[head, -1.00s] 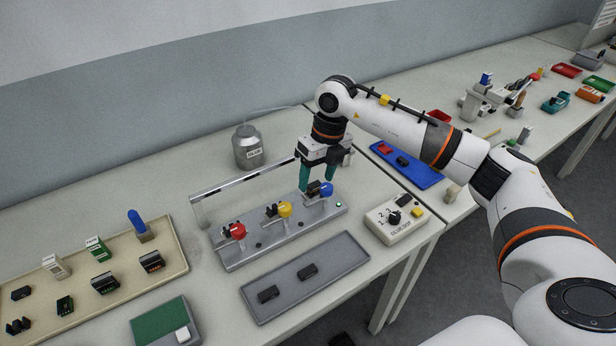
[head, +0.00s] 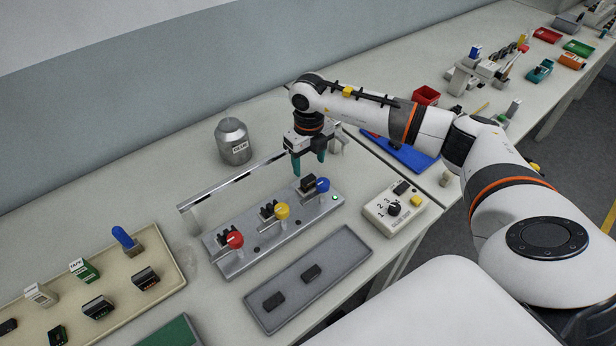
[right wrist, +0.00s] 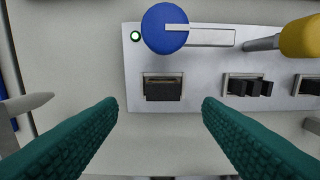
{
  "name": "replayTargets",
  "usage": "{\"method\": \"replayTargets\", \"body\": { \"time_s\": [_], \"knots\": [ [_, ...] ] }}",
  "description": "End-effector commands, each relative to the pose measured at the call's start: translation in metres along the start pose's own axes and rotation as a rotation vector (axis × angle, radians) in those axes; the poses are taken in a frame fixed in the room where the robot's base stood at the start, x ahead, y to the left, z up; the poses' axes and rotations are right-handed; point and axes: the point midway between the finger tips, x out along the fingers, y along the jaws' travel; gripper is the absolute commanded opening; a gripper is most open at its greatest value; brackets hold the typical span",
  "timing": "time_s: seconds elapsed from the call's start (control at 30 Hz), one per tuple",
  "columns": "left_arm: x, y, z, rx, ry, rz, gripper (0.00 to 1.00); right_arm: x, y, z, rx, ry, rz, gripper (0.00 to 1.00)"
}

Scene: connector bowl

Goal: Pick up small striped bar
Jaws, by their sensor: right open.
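I cannot tell for certain which piece is the small striped bar. Dark blocks with a coloured, striped-looking edge lie in the beige tray (head: 172,262): one block (head: 145,278) at its right and another block (head: 98,307) nearer the front. My right gripper (head: 308,165) is open and empty above the metal fixture (head: 270,246), over the dark block (head: 307,186) beside the blue knob (head: 323,185). In the right wrist view that block (right wrist: 162,88) sits in the fixture just beyond and between the spread fingertips (right wrist: 160,106), not touched. My left gripper is out of view.
Yellow (head: 282,211) and red (head: 234,240) knobs stand along the fixture. A clear guard with a metal rail (head: 230,182) runs behind it. A grey tray (head: 340,270) with two black blocks, a dial box (head: 395,207) and a metal jar (head: 233,142) stand nearby.

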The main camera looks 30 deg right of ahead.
Motion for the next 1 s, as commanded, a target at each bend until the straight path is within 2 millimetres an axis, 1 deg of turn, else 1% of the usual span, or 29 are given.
{"method": "replayTargets", "body": {
  "time_s": [0.03, 0.13, 0.23, 0.3, 0.4, 0.6, 0.9, 1.0],
  "knots": [
    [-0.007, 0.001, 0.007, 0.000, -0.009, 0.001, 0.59, 0.004, -0.001, 0.002, 0.000, -0.006, 0.000, 0.60],
    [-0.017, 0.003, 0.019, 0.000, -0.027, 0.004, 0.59, 0.018, -0.004, 0.003, -0.001, -0.007, -0.002, 0.60],
    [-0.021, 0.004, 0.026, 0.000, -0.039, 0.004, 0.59, 0.035, -0.004, 0.003, 0.000, -0.006, -0.002, 0.60],
    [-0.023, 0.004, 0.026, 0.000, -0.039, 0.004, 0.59, 0.042, -0.004, 0.002, 0.000, -0.004, -0.001, 0.60],
    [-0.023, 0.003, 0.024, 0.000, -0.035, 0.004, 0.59, 0.048, -0.003, 0.002, 0.000, -0.003, 0.000, 0.60],
    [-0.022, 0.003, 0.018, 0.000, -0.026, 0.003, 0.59, 0.048, -0.003, 0.002, -0.001, -0.002, 0.000, 0.60],
    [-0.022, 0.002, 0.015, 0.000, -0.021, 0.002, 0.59, 0.048, -0.003, 0.002, -0.001, -0.001, 0.000, 0.12],
    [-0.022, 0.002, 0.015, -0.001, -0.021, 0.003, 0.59, 0.047, -0.003, 0.002, 0.000, -0.001, -0.001, 0.11]
  ]
}}
